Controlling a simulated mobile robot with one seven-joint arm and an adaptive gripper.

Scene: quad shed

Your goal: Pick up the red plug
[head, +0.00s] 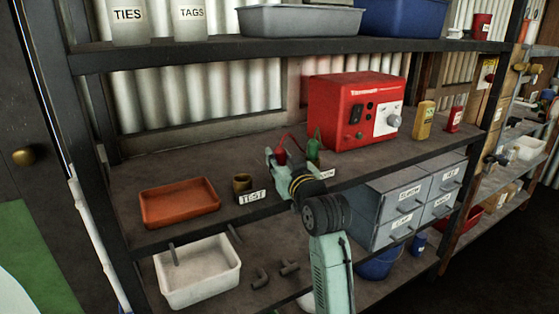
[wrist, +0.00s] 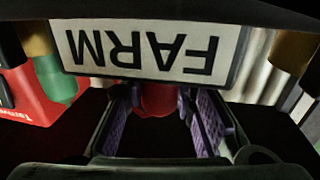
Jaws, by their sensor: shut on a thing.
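The red plug (head: 281,157) is on the middle shelf, in front of the red box and left of the green plug (head: 313,150). A red lead runs from it toward the box. My gripper (head: 277,162) reaches it from the front and hides its lower part. In the wrist view the red plug (wrist: 158,99) sits between the purple finger pads of my gripper (wrist: 160,120), which is shut on it. I cannot tell whether the plug's base is seated in a socket. A FARM label (wrist: 150,52) shows upside down in front of it.
The red box (head: 350,112) with a knob stands behind to the right. An orange tray (head: 179,203), a brass-coloured socket (head: 242,181) and a TEST label (head: 252,197) are to the left. Grey drawers (head: 408,205) sit below right. An upper shelf (head: 230,51) lies overhead.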

